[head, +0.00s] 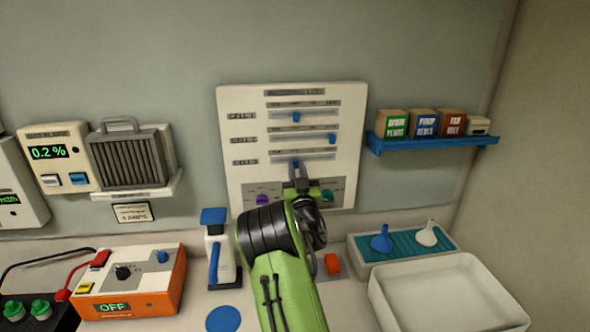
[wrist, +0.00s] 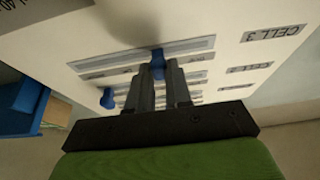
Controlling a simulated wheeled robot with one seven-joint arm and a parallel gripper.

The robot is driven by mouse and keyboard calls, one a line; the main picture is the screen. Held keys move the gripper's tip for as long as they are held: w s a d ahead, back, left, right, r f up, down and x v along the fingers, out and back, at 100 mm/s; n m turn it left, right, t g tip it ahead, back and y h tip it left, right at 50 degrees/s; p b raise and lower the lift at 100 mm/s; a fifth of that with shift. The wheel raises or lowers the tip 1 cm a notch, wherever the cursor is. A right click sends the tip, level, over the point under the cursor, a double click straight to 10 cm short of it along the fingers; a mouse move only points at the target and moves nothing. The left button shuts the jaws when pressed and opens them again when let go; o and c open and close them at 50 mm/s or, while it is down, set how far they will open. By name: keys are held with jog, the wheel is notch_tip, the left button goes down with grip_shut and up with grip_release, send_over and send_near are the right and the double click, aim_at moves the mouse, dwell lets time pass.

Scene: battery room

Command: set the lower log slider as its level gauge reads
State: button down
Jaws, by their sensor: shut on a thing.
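A white log panel (head: 350,115) on the wall carries three horizontal sliders with blue knobs. The top knob (head: 296,117) is near mid-track and the middle knob (head: 332,138) is near the right end. My gripper (head: 300,176) is at the lowest slider, shut on its blue knob (head: 296,162), which is a little left of mid-track. In the wrist view the lower slider's knob (wrist: 157,64) is between my fingertips (wrist: 157,76), beside the row labelled CELL 3 (wrist: 272,35). I cannot make out a level gauge in either view.
Purple (head: 262,200) and teal (head: 327,196) knobs sit low on the panel, close to my gripper. A blue shelf (head: 430,146) with small boxes is at right. Below are a white tray (head: 450,295), funnels and an orange charger (head: 130,285).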

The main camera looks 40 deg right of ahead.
jog(key=c, duration=1.5)
grip_release()
jog(key=shift+a, duration=0.1)
jog(key=o, duration=0.5)
jog(key=shift+s+d, duration=0.1)
jog(key=shift+d, duration=0.15)
jog(key=shift+c, duration=0.2)
jog(key=shift+a, duration=0.1)
jog(key=shift+s+a+f+b, duration=0.15)
jog(key=shift+s+f+b, duration=0.1)
jog(key=shift+b, duration=0.05)
jog(key=b+v, duration=0.7)
jog(key=v, duration=0.8)
jog(key=shift+b, duration=0.4)
jog(key=shift+r, duration=0.1)
